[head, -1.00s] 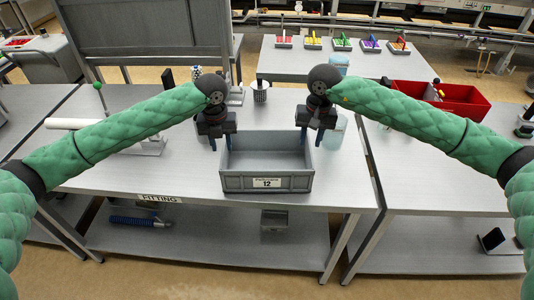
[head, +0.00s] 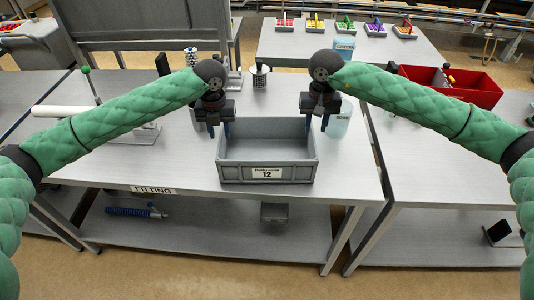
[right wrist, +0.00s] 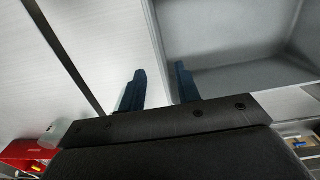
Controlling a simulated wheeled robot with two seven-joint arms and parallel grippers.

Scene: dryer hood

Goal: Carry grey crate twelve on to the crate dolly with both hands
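Grey crate twelve (head: 267,174) stands upright and empty on the fitting table, its label facing me. My left gripper (head: 219,130) is above the crate's left wall, fingers apart, one outside and one over the inside. My right gripper (head: 316,123) is likewise at the right wall. In the right wrist view its two fingers (right wrist: 159,88) are apart, with the crate's wall (right wrist: 167,35) running between them. Neither gripper is visibly closed on the crate. Whether fingers touch the walls I cannot tell. I see no crate dolly in these views.
A red bin (head: 460,85) is on the right table. A white roll (head: 65,111) lies at left.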

